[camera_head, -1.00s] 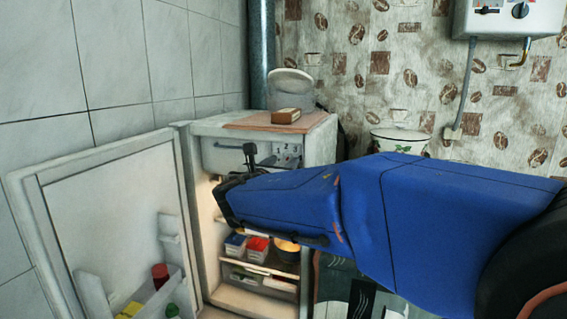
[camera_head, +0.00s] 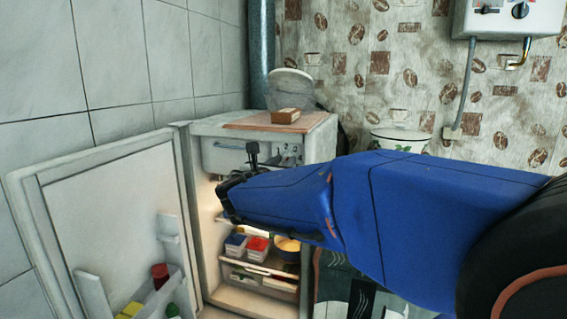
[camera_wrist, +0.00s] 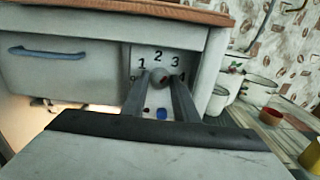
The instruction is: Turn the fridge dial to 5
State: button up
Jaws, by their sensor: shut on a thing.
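The fridge (camera_head: 205,128) stands open, with a dial panel at its top right. In the wrist view the round grey dial knob (camera_wrist: 161,76) sits on that panel, with the printed numbers 1, 2 and 3 in an arc above it. A 4 is partly covered by the right finger, and no 5 can be made out. My gripper (camera_wrist: 160,84) has one finger on each side of the knob and is shut on it. Where the knob's pointer aims is not clear.
The fridge door (camera_head: 105,215) is swung wide to the left. Red and blue tubs (camera_head: 256,246) and a yellowish bowl (camera_head: 287,245) stand on a shelf below my arm. A brown box (camera_head: 285,115) lies on the fridge top. White enamel pots (camera_wrist: 232,82) stand to the right.

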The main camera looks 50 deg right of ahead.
jog(key=shift+s+d+f+m, duration=0.1)
jog(key=shift+f+m, duration=0.05)
jog(key=shift+m, duration=4.25)
jog(key=shift+s+f+m, duration=0.1)
jog(key=shift+m, duration=4.3)
jog(key=o, duration=1)
